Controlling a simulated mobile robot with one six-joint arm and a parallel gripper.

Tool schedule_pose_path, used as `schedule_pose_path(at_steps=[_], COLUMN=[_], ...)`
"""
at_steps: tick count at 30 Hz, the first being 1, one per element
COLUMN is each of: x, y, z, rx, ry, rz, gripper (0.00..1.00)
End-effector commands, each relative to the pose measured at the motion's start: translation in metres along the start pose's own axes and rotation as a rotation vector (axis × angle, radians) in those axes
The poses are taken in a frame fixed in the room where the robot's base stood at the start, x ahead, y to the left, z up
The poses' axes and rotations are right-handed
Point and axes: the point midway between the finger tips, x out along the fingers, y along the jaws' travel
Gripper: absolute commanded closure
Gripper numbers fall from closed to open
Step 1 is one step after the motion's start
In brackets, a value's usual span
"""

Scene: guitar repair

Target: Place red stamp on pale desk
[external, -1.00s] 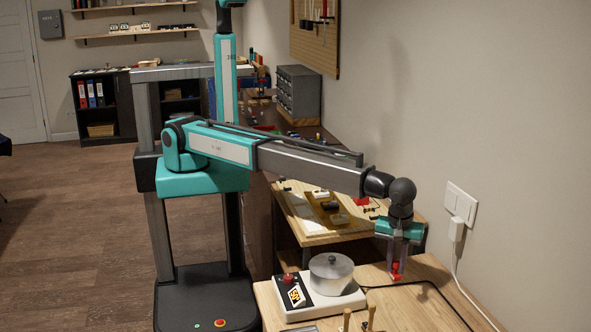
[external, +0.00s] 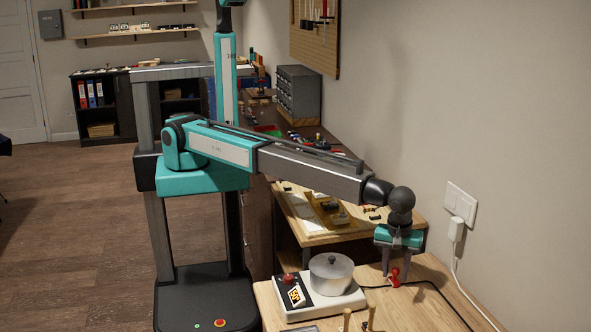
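The red stamp (external: 394,277) stands at the back of the pale wooden desk (external: 425,306), near the wall. It looks upright and seems to rest on the desk top. My gripper (external: 396,274) points down over it with its two fingers spread apart, one on each side of the stamp. The fingers appear clear of the stamp, with a gap around it.
A white hot plate (external: 318,304) with a grey lidded pot (external: 331,272) stands left of the stamp. Wooden pegs (external: 370,317) stand at the front edge.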

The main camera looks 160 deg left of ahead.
Motion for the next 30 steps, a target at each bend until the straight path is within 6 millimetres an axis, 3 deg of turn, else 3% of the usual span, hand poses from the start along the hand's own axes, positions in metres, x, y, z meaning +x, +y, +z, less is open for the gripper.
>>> schedule_pose_path(at_steps=[11, 30], x=[-0.011, -0.095], y=[0.001, 0.001], z=[0.0, 0.0], rx=[0.0, 0.0], ry=[0.0, 0.0], rz=[0.002, 0.001], gripper=[0.64, 0.64])
